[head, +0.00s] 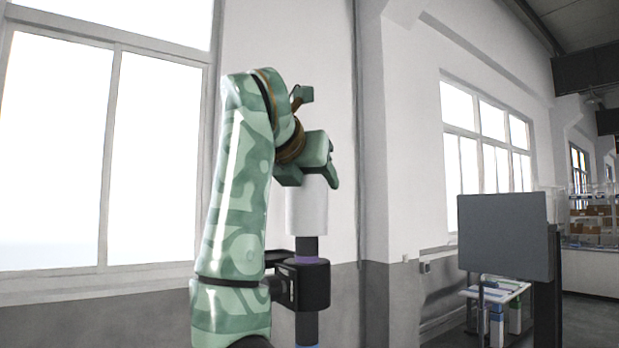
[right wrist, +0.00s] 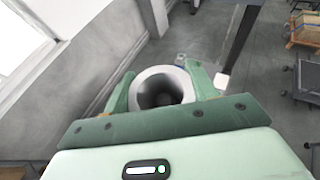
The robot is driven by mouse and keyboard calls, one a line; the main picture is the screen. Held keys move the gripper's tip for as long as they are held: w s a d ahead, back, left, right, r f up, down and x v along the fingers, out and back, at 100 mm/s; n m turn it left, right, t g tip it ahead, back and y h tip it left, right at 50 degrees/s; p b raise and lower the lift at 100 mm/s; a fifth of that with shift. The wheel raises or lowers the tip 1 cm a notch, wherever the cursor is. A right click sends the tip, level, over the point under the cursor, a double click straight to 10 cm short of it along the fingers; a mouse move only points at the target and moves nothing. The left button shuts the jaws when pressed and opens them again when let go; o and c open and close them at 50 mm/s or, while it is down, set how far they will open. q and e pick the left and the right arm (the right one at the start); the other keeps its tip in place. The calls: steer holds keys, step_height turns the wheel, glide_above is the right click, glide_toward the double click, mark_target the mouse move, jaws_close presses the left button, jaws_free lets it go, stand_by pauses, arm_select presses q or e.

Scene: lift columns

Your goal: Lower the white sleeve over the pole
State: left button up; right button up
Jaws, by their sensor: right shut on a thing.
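The white sleeve (head: 307,208) is upright in the head view. My right gripper (head: 309,178) is shut on its upper part, and the gripper hides its top edge there. The dark pole (head: 307,246) shows directly below the sleeve, in line with it, with a purple band lower down. From the head view, the pole's top is not visible. In the right wrist view, the round rim of the sleeve (right wrist: 146,77) sits between the two green fingers of the right gripper (right wrist: 162,92). Its inside is dark, and I cannot tell how far the pole reaches in. My left gripper is not in view.
A black bracket (head: 306,284) surrounds the pole below the purple band, close beside my right arm. A dark grey panel (head: 505,237) stands to the right, with a small white table (head: 497,291) below it. A wall with windows is behind.

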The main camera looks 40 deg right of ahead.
steer(key=shift+f+b, duration=1.45)
steer(key=shift+f, duration=0.55)
steer(key=o, duration=1.2)
steer(key=shift+c, duration=0.2)
steer(key=v, duration=1.6)
steer(key=shift+a+b, duration=0.25)
steer(key=shift+b, duration=0.15)
